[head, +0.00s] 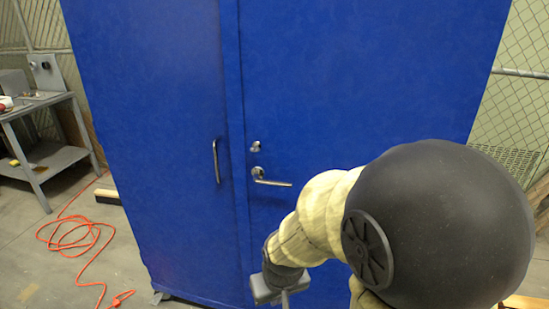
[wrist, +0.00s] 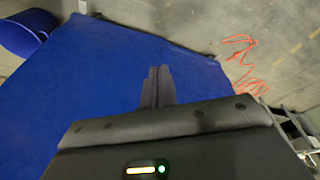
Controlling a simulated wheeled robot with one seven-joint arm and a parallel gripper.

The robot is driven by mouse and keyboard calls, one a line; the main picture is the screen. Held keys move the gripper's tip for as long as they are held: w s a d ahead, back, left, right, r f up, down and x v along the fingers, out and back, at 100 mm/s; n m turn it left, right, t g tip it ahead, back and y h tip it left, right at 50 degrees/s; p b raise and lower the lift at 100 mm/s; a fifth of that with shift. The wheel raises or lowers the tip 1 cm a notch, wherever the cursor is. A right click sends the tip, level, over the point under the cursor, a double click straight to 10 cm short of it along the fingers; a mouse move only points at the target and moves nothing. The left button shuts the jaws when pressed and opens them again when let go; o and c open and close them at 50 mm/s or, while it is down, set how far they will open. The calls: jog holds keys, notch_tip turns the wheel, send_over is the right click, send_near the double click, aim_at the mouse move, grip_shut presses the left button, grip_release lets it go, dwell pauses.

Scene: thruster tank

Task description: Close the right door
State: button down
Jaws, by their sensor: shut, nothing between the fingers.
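A tall blue cabinet stands in front of me in the head view. Its right door (head: 360,90) has a silver lever handle (head: 272,182) with a lock above it. The right door looks about flush with the left door (head: 150,120), which carries a vertical silver bar handle (head: 216,161). I cannot tell whether a small gap is left at the seam. My gripper (head: 285,299) is low in front of the right door, below the lever, partly cut off by the frame. In the wrist view my gripper (wrist: 158,73) has its fingers together and empty, over a blue surface; contact is unclear.
A grey metal workbench (head: 38,105) stands at the left. An orange cord (head: 75,237) lies on the floor there and shows in the wrist view (wrist: 240,60). A blue round container (wrist: 25,38) is at the wrist view's upper left. Chain-link fencing (head: 518,50) is behind.

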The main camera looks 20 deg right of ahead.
dwell(0.3)
jog(key=w+d+r+n+t+h+b, duration=0.1)
jog(key=w+d+r+n+t+b, duration=0.25)
jog(key=w, duration=0.25)
jog(key=w+d+r+n+t+b, duration=0.2)
jog(key=w+d+r+n+t, duration=0.15)
jog(key=w, duration=0.25)
notch_tip(320, 180, up, 13)
jog(key=a+n+t+y+b, duration=0.1)
jog(key=n+t+y+b, duration=0.4)
jog(key=n, duration=0.9)
jog(key=t, duration=0.2)
jog(key=shift+w+f+t+y+b, duration=0.15)
jog(key=shift+w+t+y+b, duration=0.15)
jog(key=shift+t, duration=0.1)
jog(key=shift+w+a, duration=0.1)
jog(key=shift+a, duration=0.05)
